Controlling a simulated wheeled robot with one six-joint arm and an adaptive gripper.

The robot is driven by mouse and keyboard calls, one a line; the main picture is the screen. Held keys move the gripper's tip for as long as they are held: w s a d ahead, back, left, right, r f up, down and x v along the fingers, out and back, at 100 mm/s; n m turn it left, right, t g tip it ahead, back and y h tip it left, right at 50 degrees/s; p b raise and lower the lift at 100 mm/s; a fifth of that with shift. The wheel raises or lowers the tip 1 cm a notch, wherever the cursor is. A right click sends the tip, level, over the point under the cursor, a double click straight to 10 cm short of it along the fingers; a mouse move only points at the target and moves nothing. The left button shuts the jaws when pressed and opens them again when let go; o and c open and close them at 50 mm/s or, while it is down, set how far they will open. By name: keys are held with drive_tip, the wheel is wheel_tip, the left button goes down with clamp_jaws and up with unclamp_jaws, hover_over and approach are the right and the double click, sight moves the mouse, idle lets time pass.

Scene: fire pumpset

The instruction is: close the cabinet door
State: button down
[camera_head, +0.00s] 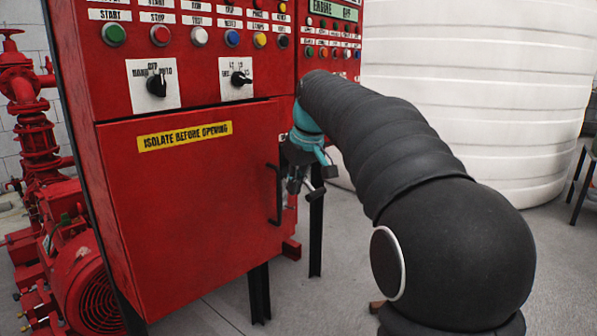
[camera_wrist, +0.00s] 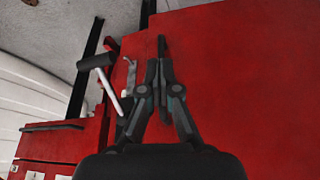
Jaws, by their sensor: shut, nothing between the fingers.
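The red cabinet door (camera_head: 205,205) has a yellow label reading "ISOLATE BEFORE OPENING" (camera_head: 185,136) and a black bar handle (camera_head: 277,195) near its right edge. The door sits nearly flush with the cabinet front, with a dark line along its top edge. I cannot tell whether it is fully closed. My gripper (camera_head: 300,186) is just right of the handle, partly hidden by my arm. In the wrist view my gripper (camera_wrist: 160,65) is shut and empty over a red surface (camera_wrist: 240,75). Contact with it cannot be told.
The red control panel (camera_head: 230,70) with buttons and two knobs is above the door. In the wrist view a lever with a black grip (camera_wrist: 98,61) and pale rod is left of my fingers. A red pump (camera_head: 85,270) stands left, a white tank (camera_head: 470,90) behind right.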

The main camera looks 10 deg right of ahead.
drive_tip(key=shift+w+a+f+p, duration=0.1)
drive_tip(key=shift+w+a+f, duration=0.2)
drive_tip(key=shift+w, duration=0.45)
drive_tip(key=shift+w+a+f+p, duration=0.1)
drive_tip(key=shift+w+a+f, duration=0.15)
drive_tip(key=shift+w, duration=0.45)
drive_tip(key=shift+w+a+f+p, duration=0.1)
drive_tip(key=shift+w+a+f, duration=0.2)
drive_tip(key=shift+w, duration=0.45)
